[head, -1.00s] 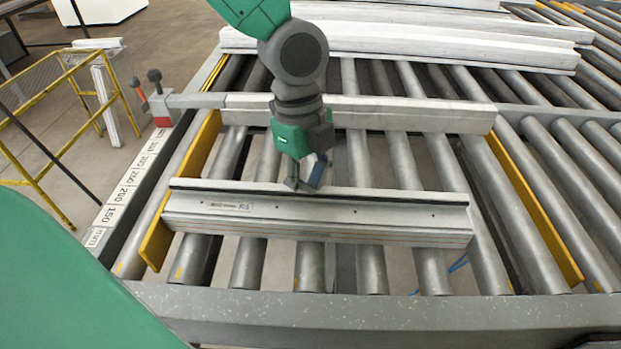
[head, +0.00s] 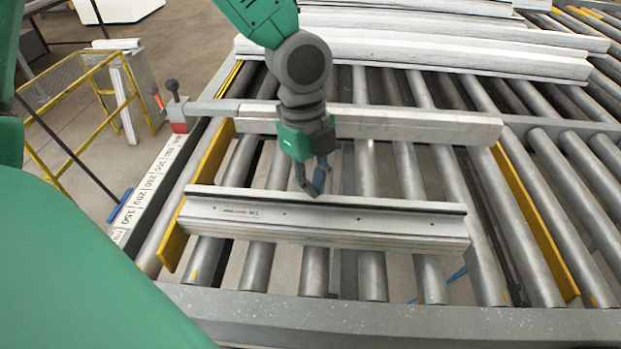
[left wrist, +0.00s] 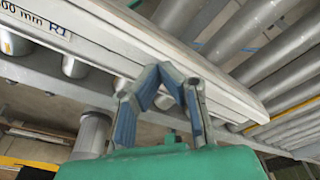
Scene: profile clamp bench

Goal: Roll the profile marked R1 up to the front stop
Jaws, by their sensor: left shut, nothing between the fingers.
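The profile (head: 350,227) is a long silver bar lying across the rollers near the front of the bench. Its label is small in the head view, but R1 reads on it in the left wrist view (left wrist: 60,29). My left gripper (head: 314,192) points down at the profile's rear edge, near mid-length. Its blue-padded fingers are shut and empty, with tips together in the left wrist view (left wrist: 163,70). I cannot tell whether they touch the profile. No part is clearly marked as the front stop. My right gripper is not in view.
A grey bar (head: 420,126) crosses the rollers behind the profile. Yellow strips (head: 533,220) flank the roller bed, and a millimetre scale (head: 150,187) runs along the left. More profiles (head: 450,55) lie at the back. The front rail (head: 400,318) edges the bench, with bare rollers before it.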

